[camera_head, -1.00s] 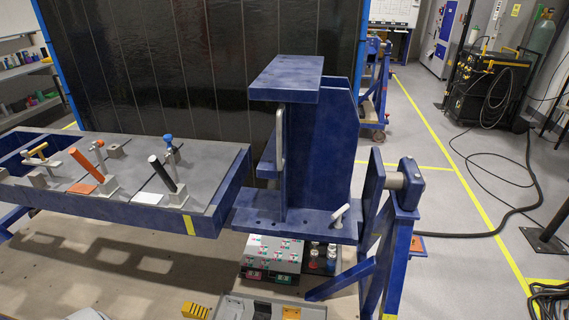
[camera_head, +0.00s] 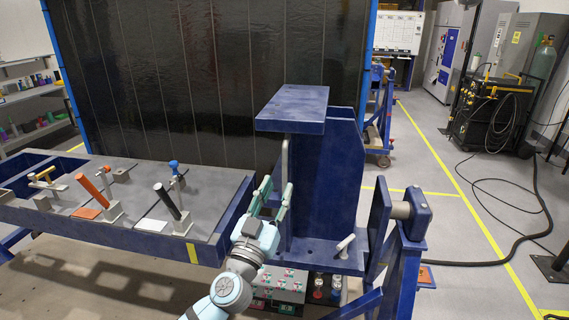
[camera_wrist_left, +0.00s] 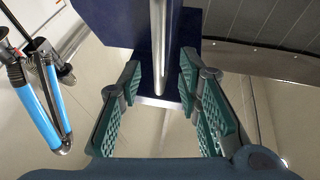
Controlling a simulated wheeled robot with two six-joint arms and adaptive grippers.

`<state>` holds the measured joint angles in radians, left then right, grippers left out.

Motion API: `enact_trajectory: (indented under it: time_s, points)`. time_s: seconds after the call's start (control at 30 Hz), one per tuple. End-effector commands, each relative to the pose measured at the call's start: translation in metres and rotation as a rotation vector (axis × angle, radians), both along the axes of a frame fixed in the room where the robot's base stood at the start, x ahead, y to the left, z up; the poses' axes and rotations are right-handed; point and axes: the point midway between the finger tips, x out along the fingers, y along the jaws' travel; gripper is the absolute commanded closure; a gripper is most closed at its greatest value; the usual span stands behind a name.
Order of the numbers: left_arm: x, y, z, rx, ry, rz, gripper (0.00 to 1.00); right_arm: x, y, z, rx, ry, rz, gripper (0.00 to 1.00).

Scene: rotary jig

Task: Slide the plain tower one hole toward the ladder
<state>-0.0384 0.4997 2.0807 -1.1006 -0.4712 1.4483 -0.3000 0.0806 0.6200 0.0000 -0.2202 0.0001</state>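The blue tower (camera_head: 325,185) stands upright on the base plate at the right end of the jig, with a flat plate on top. A vertical metal handle (camera_head: 285,160) runs along its left side; it also shows in the left wrist view (camera_wrist_left: 158,45). A pale T-shaped pin (camera_head: 346,243) stands in the base plate to the right of the tower. My left gripper (camera_head: 274,192) is open at the handle. In the left wrist view its green-padded fingers (camera_wrist_left: 160,85) lie on either side of the handle line, with gaps showing. I cannot pick out the ladder with certainty.
A blue jig table (camera_head: 120,232) on the left bears clamps with orange (camera_head: 88,188) and black (camera_head: 166,202) handles. A large black panel (camera_head: 200,80) stands behind. A blue pivot stand (camera_head: 405,255) is close at the tower's right.

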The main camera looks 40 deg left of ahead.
Motion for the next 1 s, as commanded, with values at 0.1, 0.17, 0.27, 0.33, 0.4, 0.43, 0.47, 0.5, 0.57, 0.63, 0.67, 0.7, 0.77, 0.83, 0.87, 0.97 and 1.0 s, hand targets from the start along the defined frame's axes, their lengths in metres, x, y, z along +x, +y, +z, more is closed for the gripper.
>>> enact_trajectory:
  time_s: [0.1,0.17,0.27,0.33,0.4,0.43,0.47,0.5,0.57,0.63,0.67,0.7,0.77,0.83,0.87,0.97,1.0]
  points:
    - [0.025,0.007,0.017,-0.002,0.000,0.001,0.69,0.000,0.000,0.017,0.000,0.000,0.000,0.60]
    - [0.035,0.009,0.019,-0.002,0.000,0.001,0.69,0.000,0.000,0.020,0.000,0.000,0.000,0.60]
    - [0.045,0.012,0.021,0.000,0.001,0.001,0.69,0.000,0.000,0.022,0.000,0.000,0.000,0.60]
    - [0.049,0.013,0.022,0.001,0.001,0.000,0.69,0.000,0.000,0.023,0.000,0.000,0.000,0.60]
    - [0.050,0.013,0.022,0.001,0.001,-0.001,0.69,0.000,0.000,0.023,0.000,0.000,0.000,0.60]
    - [0.051,0.013,0.021,0.001,0.002,-0.001,0.69,0.000,0.000,0.023,0.000,0.000,0.000,0.60]
    - [0.051,0.013,0.021,0.001,0.002,-0.001,0.69,0.000,0.000,0.022,0.000,0.000,0.000,0.60]
    - [0.051,0.013,0.021,0.001,0.002,-0.001,0.69,0.000,0.000,0.022,0.000,0.000,0.000,0.60]
    - [0.050,0.013,0.021,0.001,0.002,-0.001,0.69,0.000,0.000,0.022,0.000,0.000,0.000,0.60]
    - [0.050,0.013,0.021,0.001,0.002,-0.001,0.75,0.000,0.000,0.022,0.000,0.000,0.000,0.60]
    - [0.050,0.013,0.021,0.001,0.002,-0.001,0.80,0.000,0.000,0.022,0.000,0.000,0.000,0.60]
    - [0.050,0.013,0.021,0.001,0.002,-0.001,0.86,0.000,0.000,0.022,0.000,0.000,0.000,0.60]
    - [0.050,0.013,0.021,0.001,0.002,-0.001,0.96,0.000,0.000,0.022,0.000,0.000,0.000,0.60]
    - [0.050,0.013,0.021,0.001,0.002,-0.001,1.00,0.000,0.000,0.022,0.000,0.000,0.000,0.60]
    - [0.050,0.013,0.021,0.001,0.002,-0.001,1.00,0.000,0.000,0.022,0.000,0.000,0.000,0.60]
    - [0.050,0.013,0.021,0.001,0.002,-0.001,1.00,0.000,0.000,0.022,0.000,0.000,0.000,0.60]
    - [0.050,0.013,0.021,0.001,0.002,-0.001,1.00,0.000,0.000,0.022,0.000,0.000,0.000,0.60]
